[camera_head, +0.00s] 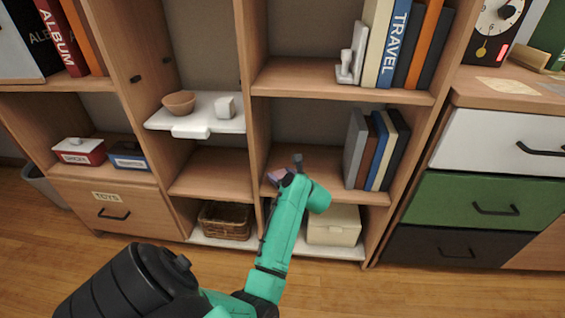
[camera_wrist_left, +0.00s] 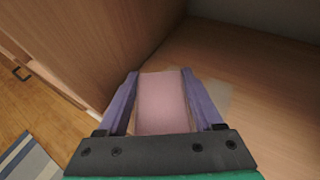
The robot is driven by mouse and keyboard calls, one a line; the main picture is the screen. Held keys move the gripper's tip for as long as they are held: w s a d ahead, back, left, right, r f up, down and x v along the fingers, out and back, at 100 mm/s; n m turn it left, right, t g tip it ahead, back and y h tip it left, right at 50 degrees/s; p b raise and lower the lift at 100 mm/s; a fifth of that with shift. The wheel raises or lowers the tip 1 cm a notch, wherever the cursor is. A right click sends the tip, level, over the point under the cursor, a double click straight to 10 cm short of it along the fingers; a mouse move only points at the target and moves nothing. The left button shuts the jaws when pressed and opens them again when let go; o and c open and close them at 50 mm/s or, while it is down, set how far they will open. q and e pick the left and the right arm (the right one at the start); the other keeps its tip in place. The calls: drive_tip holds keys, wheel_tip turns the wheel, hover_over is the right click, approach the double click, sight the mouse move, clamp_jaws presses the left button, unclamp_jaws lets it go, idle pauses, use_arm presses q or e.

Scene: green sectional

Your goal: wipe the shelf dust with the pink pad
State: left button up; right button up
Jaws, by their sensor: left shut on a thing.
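The pink pad (camera_wrist_left: 162,105) is held between the two purple fingers of my left gripper (camera_wrist_left: 160,76) in the left wrist view. The gripper is shut on it. In the head view my left gripper (camera_head: 278,174) reaches into the middle shelf compartment, and the pad is mostly hidden there. The pad is over the wooden shelf board (camera_wrist_left: 262,100), close to the upright panel on its left; I cannot tell whether it touches the board. A faint paler patch, perhaps the dust (camera_wrist_left: 218,96), shows just right of the pad. My right gripper is not in view.
Several upright books (camera_head: 372,150) stand at the compartment's right side. An upright divider (camera_head: 257,130) bounds its left. A cream box (camera_head: 335,226) and a wicker basket (camera_head: 227,220) sit below. A bowl (camera_head: 179,103) stands on a white shelf at left. The board's middle is clear.

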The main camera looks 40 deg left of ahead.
sight(283, 165)
use_arm(q)
drive_tip(key=shift+w+a, duration=0.65)
drive_tip(key=shift+w, duration=0.25)
drive_tip(key=shift+w+a+f+b, duration=0.1)
drive_tip(key=shift+w+a+b, duration=0.55)
drive_tip(key=shift+w+b, duration=0.3)
drive_tip(key=shift+w+a+b, duration=0.3)
drive_tip(key=shift+w+a, duration=0.05)
drive_tip(key=shift+w, duration=0.05)
drive_tip(key=shift+w+a+f+b, duration=0.1)
drive_tip(key=shift+w+a+b, duration=0.75)
drive_tip(key=shift+w+b, duration=0.35)
drive_tip(key=shift+w+a, duration=0.1)
drive_tip(key=shift+a, duration=0.05)
wheel_tip(283, 165, up, 6)
drive_tip(key=p, duration=0.5)
drive_tip(key=shift+p, duration=0.3)
